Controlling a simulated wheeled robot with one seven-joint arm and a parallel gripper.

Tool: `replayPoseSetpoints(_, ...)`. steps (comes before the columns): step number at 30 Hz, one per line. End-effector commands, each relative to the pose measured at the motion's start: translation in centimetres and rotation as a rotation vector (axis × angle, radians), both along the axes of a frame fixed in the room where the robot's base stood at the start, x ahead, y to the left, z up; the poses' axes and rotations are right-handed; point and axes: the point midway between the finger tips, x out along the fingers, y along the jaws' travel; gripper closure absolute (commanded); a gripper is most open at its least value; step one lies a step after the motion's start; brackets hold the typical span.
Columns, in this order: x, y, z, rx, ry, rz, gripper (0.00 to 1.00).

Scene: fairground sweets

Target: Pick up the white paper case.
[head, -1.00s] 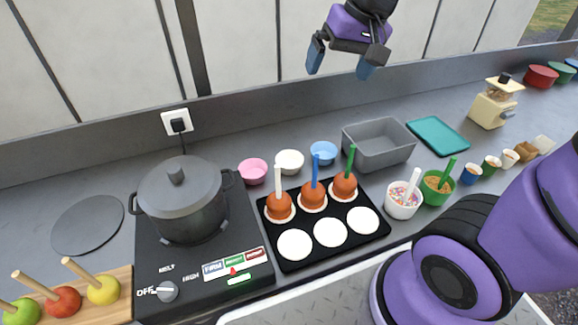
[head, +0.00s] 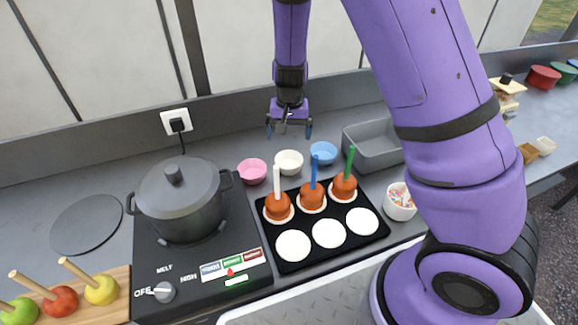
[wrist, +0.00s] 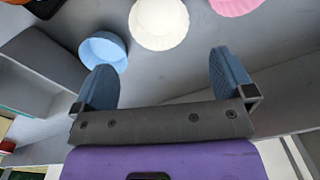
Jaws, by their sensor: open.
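The white paper case (head: 289,162) is a small fluted cup standing on the grey counter, between a pink case (head: 252,171) on its left and a blue case (head: 323,153) on its right. My gripper (head: 289,131) is open and empty, above and a little behind the white case. In the wrist view the white case (wrist: 159,22) shows at the top, ahead of the gap between my blue fingertips (wrist: 170,75) and not between them. The blue case (wrist: 103,52) lies near the left finger there, and the pink case (wrist: 236,5) is cut by the top edge.
A black tray (head: 283,266) with three caramel-coated sticks-in-apples stands in front of the cases. A lidded pot (head: 180,205) on a hob is to the left. A grey bin (head: 372,152) is to the right, partly behind my arm.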

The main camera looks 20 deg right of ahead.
Motion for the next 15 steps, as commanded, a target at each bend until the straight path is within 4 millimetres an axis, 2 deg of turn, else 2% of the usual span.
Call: replayPoseSetpoints(15,0.3,-0.1,-6.2,-0.018,0.006,-0.007,0.00)
